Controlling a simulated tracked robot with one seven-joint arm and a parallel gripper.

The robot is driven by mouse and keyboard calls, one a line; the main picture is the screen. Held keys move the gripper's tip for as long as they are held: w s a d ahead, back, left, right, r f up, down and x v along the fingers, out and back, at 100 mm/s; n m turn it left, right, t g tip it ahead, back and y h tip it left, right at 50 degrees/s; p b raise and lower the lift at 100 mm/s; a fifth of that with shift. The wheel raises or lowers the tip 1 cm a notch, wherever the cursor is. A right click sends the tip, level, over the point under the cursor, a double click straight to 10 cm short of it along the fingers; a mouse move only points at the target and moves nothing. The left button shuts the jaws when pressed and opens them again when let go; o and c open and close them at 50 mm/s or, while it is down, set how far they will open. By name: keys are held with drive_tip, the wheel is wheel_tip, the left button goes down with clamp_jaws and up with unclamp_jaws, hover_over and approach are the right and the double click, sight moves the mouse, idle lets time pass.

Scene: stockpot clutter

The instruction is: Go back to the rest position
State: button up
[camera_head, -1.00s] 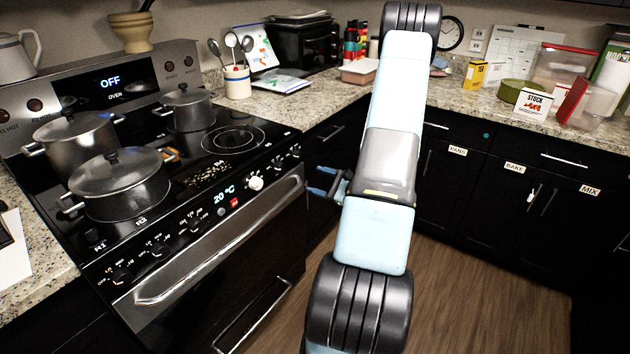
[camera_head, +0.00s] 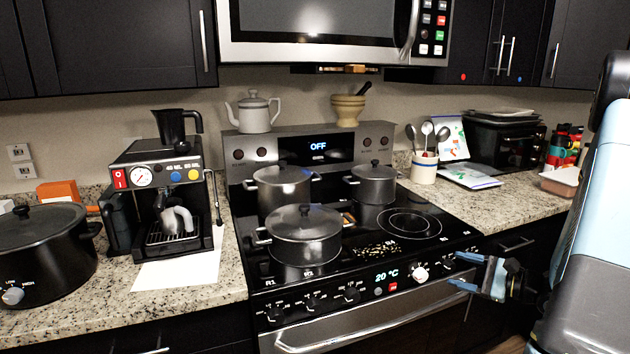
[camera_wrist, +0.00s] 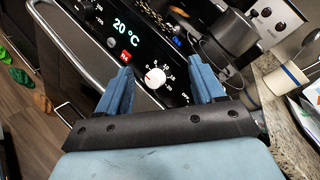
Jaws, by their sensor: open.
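My gripper (camera_head: 471,288) is in front of the stove's right front edge in the head view, with its blue fingers pointing left. In the wrist view my gripper (camera_wrist: 163,85) has its two blue fingers spread wide with nothing between them. Beyond the fingers are the stove's control panel (camera_wrist: 104,14) and a white knob (camera_wrist: 155,77). The fingers look apart from the knob, though the exact gap is hard to tell. My arm fills the right edge of the head view.
Lidded pots (camera_head: 305,238) stand on the stove (camera_head: 265,292). A coffee machine (camera_head: 160,185) and a black slow cooker (camera_head: 42,250) are on the left counter. A utensil crock (camera_head: 424,168) stands on the right counter. Several green and brown items (camera_wrist: 20,77) lie on the floor.

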drive_tip(key=s+a+r+n+g+h, duration=0.3)
drive_tip(key=s+a+r+n+g, duration=0.8)
drive_tip(key=a, duration=0.4)
drive_tip(key=s+r+n+t+h, duration=0.5)
drive_tip(key=s+r+n+h, duration=0.2)
drive_tip(key=s+r+h, duration=0.2)
drive_tip(key=shift+s+r+t, duration=0.4)
drive_tip(key=shift+s+r, duration=0.7)
drive_tip(key=shift+r, duration=0.6)
drive_tip(key=shift+d, duration=0.1)
